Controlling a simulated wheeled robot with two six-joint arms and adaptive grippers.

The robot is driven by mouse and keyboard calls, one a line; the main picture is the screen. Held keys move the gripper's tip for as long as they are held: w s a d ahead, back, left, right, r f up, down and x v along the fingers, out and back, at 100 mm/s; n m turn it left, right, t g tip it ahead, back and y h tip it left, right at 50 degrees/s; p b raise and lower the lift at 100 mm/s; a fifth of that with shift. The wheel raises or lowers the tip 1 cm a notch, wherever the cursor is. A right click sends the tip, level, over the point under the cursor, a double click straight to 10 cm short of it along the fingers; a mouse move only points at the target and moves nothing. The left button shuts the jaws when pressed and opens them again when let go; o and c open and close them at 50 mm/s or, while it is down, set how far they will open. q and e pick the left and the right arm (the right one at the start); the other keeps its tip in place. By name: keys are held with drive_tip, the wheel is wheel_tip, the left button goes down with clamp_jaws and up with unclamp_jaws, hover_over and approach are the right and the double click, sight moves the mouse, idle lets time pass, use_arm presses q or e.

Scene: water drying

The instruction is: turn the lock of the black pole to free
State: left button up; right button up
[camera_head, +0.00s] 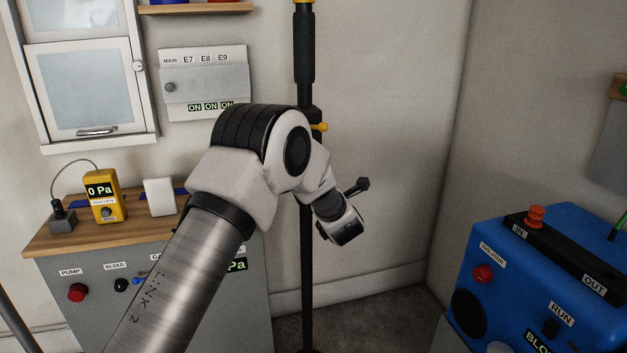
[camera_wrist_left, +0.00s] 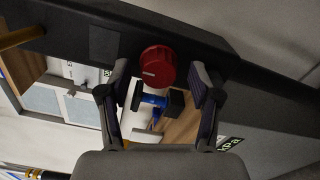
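The black pole (camera_head: 305,250) stands upright in the middle of the head view, partly hidden by my left arm. In the left wrist view the pole (camera_wrist_left: 105,42) crosses the top as a wide dark bar. A red round knob (camera_wrist_left: 158,66) with a white mark is seen against it, apparently its lock. My left gripper (camera_wrist_left: 160,70) is open, with the red knob between its fingertips in the picture; contact is not visible. My right gripper is not in view.
A yellow-ended clamp (camera_head: 319,127) sits on the pole above my wrist. A wood-topped bench (camera_head: 130,236) with a yellow gauge (camera_head: 104,197) stands left. A blue machine (camera_head: 545,265) stands right. Free floor lies between them.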

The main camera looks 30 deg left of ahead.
use_arm(q)
drive_tip(key=v, duration=1.2)
